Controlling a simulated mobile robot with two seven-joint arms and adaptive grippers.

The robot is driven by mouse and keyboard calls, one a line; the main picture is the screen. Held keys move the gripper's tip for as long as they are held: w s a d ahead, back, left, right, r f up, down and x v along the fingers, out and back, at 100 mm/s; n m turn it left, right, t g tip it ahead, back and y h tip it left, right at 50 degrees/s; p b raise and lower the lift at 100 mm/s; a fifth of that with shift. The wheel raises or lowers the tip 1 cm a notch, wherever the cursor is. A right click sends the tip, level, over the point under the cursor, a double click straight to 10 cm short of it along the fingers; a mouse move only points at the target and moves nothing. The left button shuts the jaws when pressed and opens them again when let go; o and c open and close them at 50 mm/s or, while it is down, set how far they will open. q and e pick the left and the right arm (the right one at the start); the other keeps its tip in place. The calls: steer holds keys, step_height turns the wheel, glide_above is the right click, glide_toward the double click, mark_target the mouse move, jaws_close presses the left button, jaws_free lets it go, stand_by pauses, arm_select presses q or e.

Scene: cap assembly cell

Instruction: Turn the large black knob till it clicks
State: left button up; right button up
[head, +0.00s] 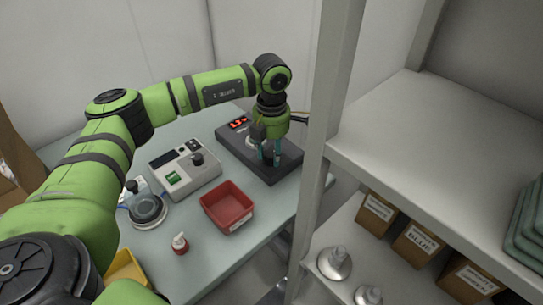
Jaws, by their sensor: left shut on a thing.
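My left gripper (269,154) points down over the dark box (282,172) with a red lit display at the back of the table. Its fingers are shut around the large black knob (268,161) on top of that box. The knob is mostly hidden by the fingers. My right gripper is not in the head view.
A light grey device (185,170) with a green screen and a black knob stands left of the dark box. A shelf post (328,110) stands close on the right.

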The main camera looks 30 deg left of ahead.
mark_target(271, 153)
arm_select(q)
steer(key=m+b, duration=0.2)
steer(key=m, duration=0.3)
steer(key=shift+b, duration=0.4)
steer(key=shift+m, duration=0.3)
steer(key=o, duration=1.1)
steer(key=shift+o, duration=0.2)
step_height(271, 153, up, 12)
